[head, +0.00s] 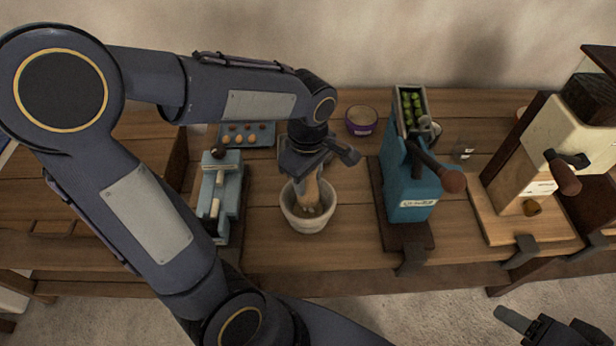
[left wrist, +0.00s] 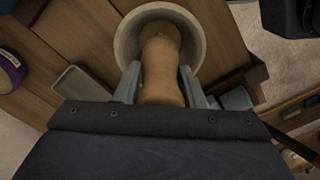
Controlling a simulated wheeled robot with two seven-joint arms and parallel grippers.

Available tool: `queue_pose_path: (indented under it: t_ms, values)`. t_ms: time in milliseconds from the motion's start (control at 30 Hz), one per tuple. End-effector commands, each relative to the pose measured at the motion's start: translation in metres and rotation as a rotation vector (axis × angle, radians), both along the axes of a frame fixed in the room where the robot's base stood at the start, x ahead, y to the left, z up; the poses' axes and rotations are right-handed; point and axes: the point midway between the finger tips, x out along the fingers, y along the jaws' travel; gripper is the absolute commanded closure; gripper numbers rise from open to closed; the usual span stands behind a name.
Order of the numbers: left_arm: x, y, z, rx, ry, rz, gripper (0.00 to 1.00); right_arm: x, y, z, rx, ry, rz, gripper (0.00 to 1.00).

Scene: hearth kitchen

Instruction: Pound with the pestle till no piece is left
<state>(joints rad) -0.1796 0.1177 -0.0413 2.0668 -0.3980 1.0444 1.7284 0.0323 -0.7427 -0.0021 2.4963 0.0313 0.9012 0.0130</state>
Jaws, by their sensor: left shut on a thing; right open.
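The pestle (head: 309,190) is a light wooden rod, and its lower end is inside the pale mortar (head: 307,221). My left gripper (head: 312,170) is above the mortar and shut on the pestle's upper part. In the left wrist view the pestle (left wrist: 162,66) runs between both fingers of the left gripper (left wrist: 163,82) into the mortar bowl (left wrist: 126,45). Small brownish bits show at the pestle's foot, but I cannot tell how many or how whole they are. My right gripper (head: 520,322) is open and empty at the lower right, in front of the table.
A blue device (head: 224,190) stands close left of the mortar, and a blue hand-cranked machine (head: 408,185) stands to its right. A purple bowl (head: 361,121) and a tray of brown and orange pieces (head: 247,134) are behind. A cream cranked machine (head: 540,150) is far right.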

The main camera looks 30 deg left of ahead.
Motion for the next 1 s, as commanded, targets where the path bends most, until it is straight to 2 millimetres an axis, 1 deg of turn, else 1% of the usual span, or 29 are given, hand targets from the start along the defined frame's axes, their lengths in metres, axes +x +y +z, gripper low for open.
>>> queue_pose_path:
  t_ms: [33,133,467,733,1000]
  values:
    - [0.0,0.0,0.011,0.0,-0.001,0.0,1.0,0.0,0.0,0.01,0.0,0.0,0.0,0.44]
    - [0.0,0.0,0.015,0.0,-0.001,-0.001,1.0,0.0,0.0,0.013,0.0,0.0,0.0,0.44]
    - [0.0,0.0,0.012,0.0,-0.001,-0.001,1.0,0.0,0.0,0.009,0.0,0.0,0.0,0.44]
    - [0.0,0.0,-0.001,0.0,-0.001,0.0,1.0,0.0,0.0,-0.002,0.0,0.0,0.0,0.44]
    - [0.0,0.0,-0.001,0.0,-0.001,0.0,1.0,0.0,0.0,-0.002,0.0,0.0,0.0,0.44]
